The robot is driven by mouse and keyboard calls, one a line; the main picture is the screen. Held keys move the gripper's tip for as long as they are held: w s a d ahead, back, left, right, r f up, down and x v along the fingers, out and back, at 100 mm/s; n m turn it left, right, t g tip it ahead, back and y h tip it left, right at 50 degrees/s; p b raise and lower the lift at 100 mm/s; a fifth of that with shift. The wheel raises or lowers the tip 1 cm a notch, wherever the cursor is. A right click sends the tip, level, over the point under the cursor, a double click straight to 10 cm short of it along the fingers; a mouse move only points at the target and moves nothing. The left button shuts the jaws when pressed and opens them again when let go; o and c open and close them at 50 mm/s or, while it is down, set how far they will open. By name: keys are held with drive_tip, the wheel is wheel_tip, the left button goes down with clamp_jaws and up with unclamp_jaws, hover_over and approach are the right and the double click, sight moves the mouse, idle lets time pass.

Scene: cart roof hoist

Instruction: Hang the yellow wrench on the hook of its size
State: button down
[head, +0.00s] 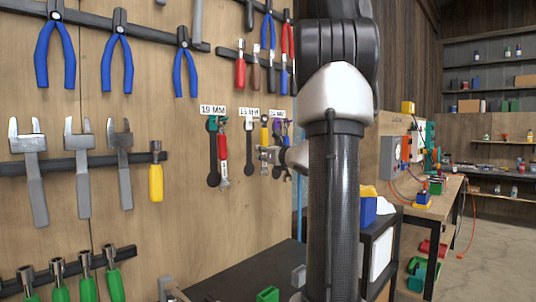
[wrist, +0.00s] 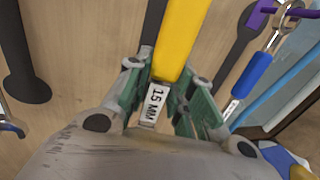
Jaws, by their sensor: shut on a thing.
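The yellow wrench (head: 264,134) is upright in front of the tool board, near the middle and right size signs. In the wrist view its yellow handle (wrist: 180,40) runs up out of the frame, with a tag reading 15 MM (wrist: 154,103) at the near end. My gripper (head: 265,153) is shut on it; the green fingers (wrist: 165,95) lie either side of the handle. The sign at the middle spot (head: 252,113) is too small to read surely, with a dark wrench outline (head: 251,148) below. The wrench's upper end and its hook are hidden or unclear.
A red wrench (head: 222,160) hangs under the 19 MM sign (head: 212,111). A blue-handled wrench (wrist: 251,74) hangs from a purple hook (wrist: 272,12), close right of my gripper. Pliers and calipers fill the board's left. A dark bench top (head: 245,275) lies below.

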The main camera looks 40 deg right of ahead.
drive_tip(key=shift+w+a+f, duration=0.15)
drive_tip(key=shift+w+f, duration=0.05)
drive_tip(key=shift+w, duration=0.65)
drive_tip(key=shift+w+a+f, duration=0.15)
drive_tip(key=shift+w, duration=0.7)
drive_tip(key=c, duration=1.1)
unclamp_jaws()
drive_tip(key=shift+c, duration=0.2)
